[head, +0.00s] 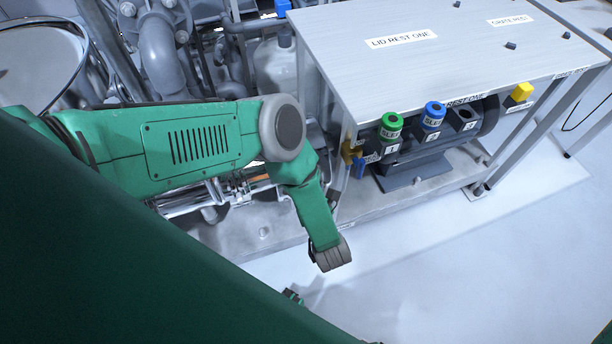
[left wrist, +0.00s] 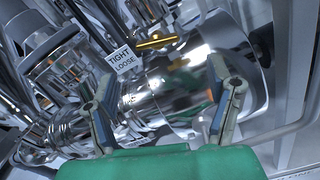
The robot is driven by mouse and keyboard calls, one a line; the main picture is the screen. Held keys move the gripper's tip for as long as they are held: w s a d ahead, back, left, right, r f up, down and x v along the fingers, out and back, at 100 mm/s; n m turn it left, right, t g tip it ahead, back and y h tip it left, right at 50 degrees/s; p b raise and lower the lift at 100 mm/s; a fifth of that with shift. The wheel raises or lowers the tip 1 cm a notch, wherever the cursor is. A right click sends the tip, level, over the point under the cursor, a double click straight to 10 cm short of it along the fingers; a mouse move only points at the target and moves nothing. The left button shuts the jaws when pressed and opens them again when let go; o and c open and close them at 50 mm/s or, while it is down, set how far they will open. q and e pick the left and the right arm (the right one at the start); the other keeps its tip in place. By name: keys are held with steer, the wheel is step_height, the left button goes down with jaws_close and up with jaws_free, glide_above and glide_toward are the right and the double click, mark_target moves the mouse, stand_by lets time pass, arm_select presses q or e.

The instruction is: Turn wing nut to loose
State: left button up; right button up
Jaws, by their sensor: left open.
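In the left wrist view, a white label (left wrist: 122,60) reads TIGHT and LOOSE. A small brass-yellow bar (left wrist: 157,42), which looks like the wing nut, lies just right of and above the label, beyond my fingertips. My left gripper (left wrist: 168,72) is open, with its two fingers spread and no object held between them. A shiny metal cylinder (left wrist: 185,85) shows behind and between the fingers. In the head view my left arm comes in from the left, and I cannot make out its gripper or the wing nut there.
A metal table (head: 460,45) with LID REST ONE and GRATE REST labels stands at the right. Below its top are green (head: 391,125), blue (head: 433,115) and yellow (head: 522,92) capped parts. Grey pipes (head: 160,55) crowd the left. The floor at lower right is clear.

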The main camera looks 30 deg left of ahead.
arm_select(q)
steer(key=v, duration=0.3)
steer(key=shift+d, duration=0.2)
stand_by(0.4)
